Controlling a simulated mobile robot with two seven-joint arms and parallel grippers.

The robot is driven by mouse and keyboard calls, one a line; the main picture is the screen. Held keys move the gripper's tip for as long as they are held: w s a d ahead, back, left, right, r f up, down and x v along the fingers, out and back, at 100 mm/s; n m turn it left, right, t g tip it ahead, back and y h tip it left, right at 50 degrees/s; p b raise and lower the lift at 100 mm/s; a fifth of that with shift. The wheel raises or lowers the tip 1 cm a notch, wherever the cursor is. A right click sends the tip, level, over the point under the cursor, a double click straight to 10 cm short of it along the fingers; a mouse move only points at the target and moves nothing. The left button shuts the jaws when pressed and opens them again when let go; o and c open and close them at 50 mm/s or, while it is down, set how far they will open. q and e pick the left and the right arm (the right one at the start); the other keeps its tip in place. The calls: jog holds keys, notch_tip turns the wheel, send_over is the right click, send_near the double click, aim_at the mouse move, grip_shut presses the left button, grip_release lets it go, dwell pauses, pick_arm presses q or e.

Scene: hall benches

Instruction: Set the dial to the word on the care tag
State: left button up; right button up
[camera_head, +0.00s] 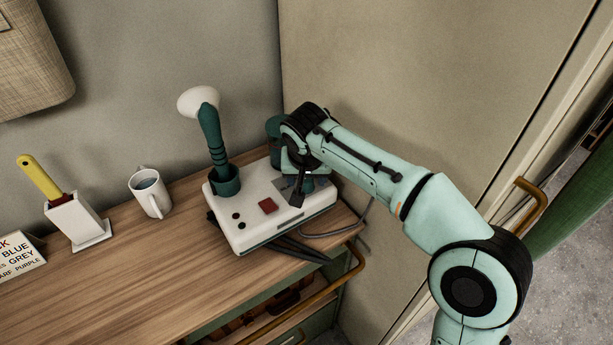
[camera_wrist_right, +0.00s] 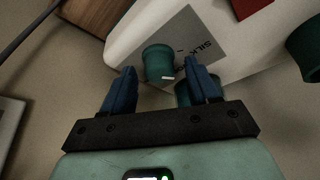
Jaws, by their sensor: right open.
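A white box-shaped unit (camera_head: 250,225) stands on the wooden bench top. In the right wrist view, its teal dial (camera_wrist_right: 158,60) with a short white mark sits on a grey label plate (camera_wrist_right: 190,32), where the word SILK is readable; other lettering is hidden. My right gripper (camera_wrist_right: 160,68) is open, its two blue fingers on either side of the dial; I cannot tell whether they touch it. In the head view my right gripper (camera_head: 299,188) is over the unit's right end and hides the dial. No care tag can be made out. My left gripper is out of view.
A teal-handled tool with a white head (camera_head: 199,101) stands in the unit's cup (camera_head: 224,188). A red square (camera_head: 268,206) is on the unit's top. A mug (camera_head: 150,192), a white holder (camera_head: 76,222) with a yellow handle, and a lettered card (camera_head: 18,257) stand left.

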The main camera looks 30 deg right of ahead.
jog(key=c, duration=1.1)
jog(key=shift+o, duration=0.3)
jog(key=shift+d+n, duration=0.1)
jog(key=shift+n, duration=0.2)
jog(key=n+y+p, duration=0.1)
jog(key=n+p, duration=0.1)
jog(key=n, duration=0.1)
jog(key=shift+r+t, duration=0.15)
jog(key=shift+t, duration=0.25)
jog(key=shift+n+y+p, duration=0.5)
jog(key=shift+n+y, duration=0.1)
jog(key=shift+n, duration=0.5)
jog(key=o, duration=1)
jog(key=shift+o, duration=0.2)
